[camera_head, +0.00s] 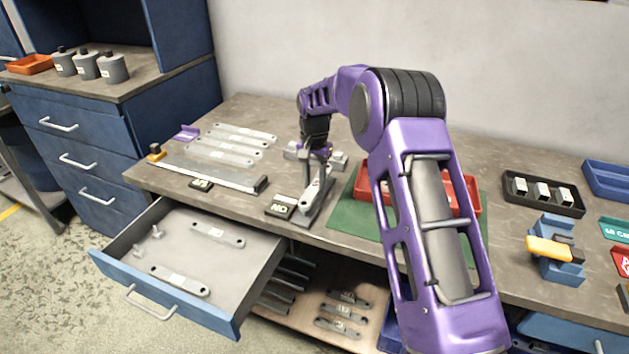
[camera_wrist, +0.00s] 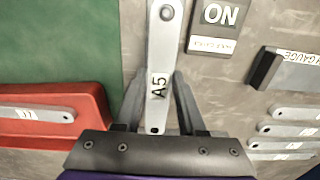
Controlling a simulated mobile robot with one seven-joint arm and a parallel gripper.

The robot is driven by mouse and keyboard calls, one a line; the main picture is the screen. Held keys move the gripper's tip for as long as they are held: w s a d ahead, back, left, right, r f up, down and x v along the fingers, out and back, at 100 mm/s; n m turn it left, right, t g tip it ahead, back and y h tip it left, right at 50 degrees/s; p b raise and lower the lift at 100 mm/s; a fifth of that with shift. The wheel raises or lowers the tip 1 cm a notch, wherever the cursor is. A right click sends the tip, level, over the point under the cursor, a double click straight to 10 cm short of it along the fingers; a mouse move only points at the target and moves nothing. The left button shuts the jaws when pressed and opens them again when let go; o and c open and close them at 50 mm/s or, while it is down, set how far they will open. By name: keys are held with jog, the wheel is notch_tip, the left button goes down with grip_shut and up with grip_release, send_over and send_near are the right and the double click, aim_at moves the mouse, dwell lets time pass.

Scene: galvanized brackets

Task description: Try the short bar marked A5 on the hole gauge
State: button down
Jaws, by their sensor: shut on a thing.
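My gripper (camera_head: 316,168) is shut on the short bar marked A5 (camera_head: 315,197). In the wrist view the pale metal bar (camera_wrist: 160,50) runs between the fingers (camera_wrist: 160,82), its A5 label facing the camera and a round hole near each end. In the head view its near end is over a dark grey plate (camera_head: 325,205) beside a dark block with a lit-looking panel (camera_head: 280,207), probably the hole gauge. This block reads ON or NO in the wrist view (camera_wrist: 213,22). I cannot tell whether the bar touches the plate.
A long rail gauge (camera_head: 215,175) and several bars (camera_head: 225,150) lie to the left. A red tray (camera_head: 470,195) on a green mat (camera_head: 345,215) is at right. An open drawer (camera_head: 190,265) with two bars juts out below the bench front.

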jog(key=shift+f+b, duration=0.5)
jog(key=shift+f, duration=0.7)
dwell(1.6)
jog(key=shift+c, duration=2.1)
grip_release()
notch_tip(320, 180, up, 18)
jog(key=p, duration=0.1)
jog(key=shift+f+p, duration=0.25)
jog(key=shift+p, duration=0.05)
